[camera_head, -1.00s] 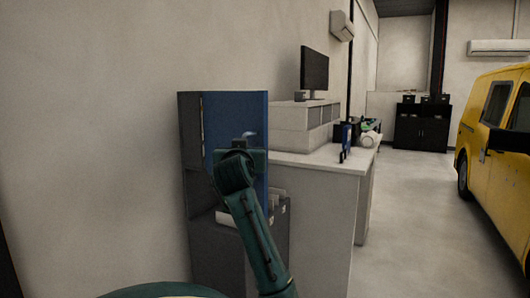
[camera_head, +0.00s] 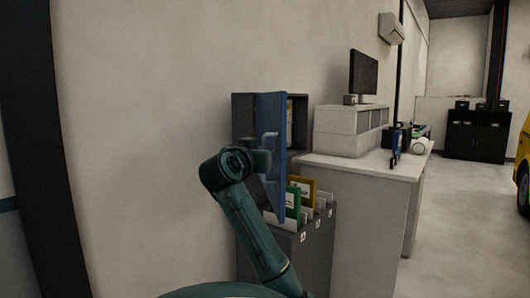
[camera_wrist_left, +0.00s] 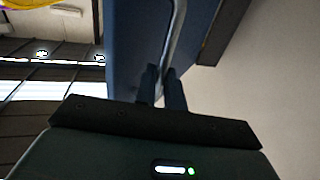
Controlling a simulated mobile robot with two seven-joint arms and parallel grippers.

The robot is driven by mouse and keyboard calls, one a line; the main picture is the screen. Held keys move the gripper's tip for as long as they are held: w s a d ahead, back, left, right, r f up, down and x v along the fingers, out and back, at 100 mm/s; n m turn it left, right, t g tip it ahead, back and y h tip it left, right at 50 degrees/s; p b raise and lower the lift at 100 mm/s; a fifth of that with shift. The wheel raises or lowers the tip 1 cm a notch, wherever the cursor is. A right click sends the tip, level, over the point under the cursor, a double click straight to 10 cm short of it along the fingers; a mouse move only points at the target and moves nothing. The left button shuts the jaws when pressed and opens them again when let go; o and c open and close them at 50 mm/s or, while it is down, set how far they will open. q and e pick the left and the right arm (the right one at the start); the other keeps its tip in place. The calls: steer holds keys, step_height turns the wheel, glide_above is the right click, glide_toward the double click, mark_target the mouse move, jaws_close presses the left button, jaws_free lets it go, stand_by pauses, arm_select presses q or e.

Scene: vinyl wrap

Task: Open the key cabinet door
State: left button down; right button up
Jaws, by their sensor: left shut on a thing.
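The key cabinet (camera_head: 243,115) is a dark grey box on the wall in the head view. Its blue door (camera_head: 267,108) stands partly open, swung out from the box, and part of the inside shows to its right. My left gripper (camera_head: 268,161) is at the handle. In the left wrist view, the two fingers of my left gripper (camera_wrist_left: 162,80) are shut on the handle (camera_wrist_left: 174,40), with the blue door (camera_wrist_left: 128,45) beside it. My right gripper is not in view.
Below the door stands a dark grey file holder (camera_head: 318,240) with green and yellow folders (camera_head: 303,187). A white counter (camera_head: 350,225) with a monitor (camera_head: 364,72) is to its right. Open floor (camera_head: 450,225) lies farther right.

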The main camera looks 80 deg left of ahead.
arm_select(q)
steer(key=shift+s+a+r, duration=0.1)
steer(key=shift+a+r, duration=0.05)
steer(key=c, duration=1.5)
jaws_free()
steer(key=shift+a+f, duration=0.3)
steer(key=shift+a, duration=0.05)
steer(key=shift+d, duration=0.25)
steer(key=b+v, duration=0.2)
steer(key=v, duration=1.1)
